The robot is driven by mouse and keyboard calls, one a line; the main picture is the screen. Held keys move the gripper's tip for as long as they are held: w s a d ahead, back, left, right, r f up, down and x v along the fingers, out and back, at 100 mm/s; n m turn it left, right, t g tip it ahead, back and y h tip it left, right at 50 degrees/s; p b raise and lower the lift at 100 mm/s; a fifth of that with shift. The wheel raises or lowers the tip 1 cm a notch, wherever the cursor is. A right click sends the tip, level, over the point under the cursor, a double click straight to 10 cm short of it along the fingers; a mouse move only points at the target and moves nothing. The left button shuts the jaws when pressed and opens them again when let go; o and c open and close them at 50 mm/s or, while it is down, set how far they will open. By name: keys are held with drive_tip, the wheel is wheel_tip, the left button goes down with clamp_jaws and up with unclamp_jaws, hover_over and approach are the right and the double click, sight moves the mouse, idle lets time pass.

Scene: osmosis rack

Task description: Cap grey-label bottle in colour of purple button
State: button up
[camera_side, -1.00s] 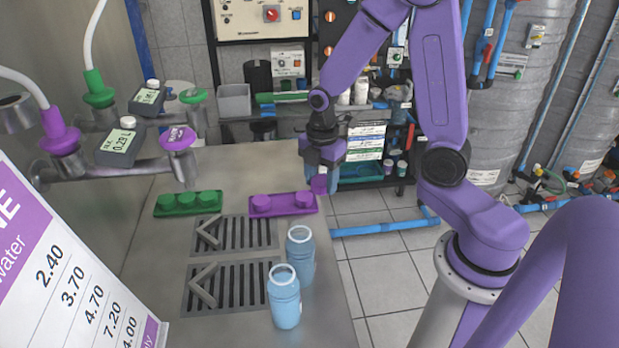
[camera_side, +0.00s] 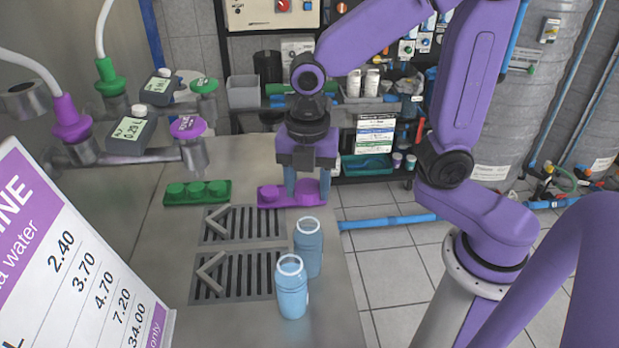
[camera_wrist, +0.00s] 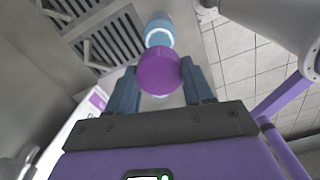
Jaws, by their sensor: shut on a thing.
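My gripper (camera_side: 307,192) is shut on a purple cap (camera_wrist: 159,71), which sits between the blue fingers in the wrist view. In the side view, purple shows between the fingers, but the held cap and the rack behind it are hard to separate. Two light-blue open bottles stand upright at the right edge of the steel counter: a rear bottle (camera_side: 308,250) and a front bottle (camera_side: 291,290). My gripper is behind and above them, apart from both. One bottle (camera_wrist: 158,32) also shows beyond the cap in the wrist view. No grey label is readable on either bottle.
A purple cap rack (camera_side: 270,198) stands behind the bottles, partly hidden by my gripper. A green cap rack (camera_side: 197,193) is to its left. Drain grates (camera_side: 240,276) lie left of the bottles. Purple-topped (camera_side: 188,127) and green-topped (camera_side: 204,86) taps overhang the left side.

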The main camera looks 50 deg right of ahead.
sight(308, 219)
drive_tip(key=shift+f, duration=2.35)
drive_tip(key=shift+f, duration=0.7)
drive_tip(key=o, duration=0.4)
drive_tip(key=c, duration=0.4)
drive_tip(key=shift+c, duration=0.2)
drive_tip(key=shift+f, duration=0.4)
drive_tip(key=shift+r, duration=0.15)
idle(0.4)
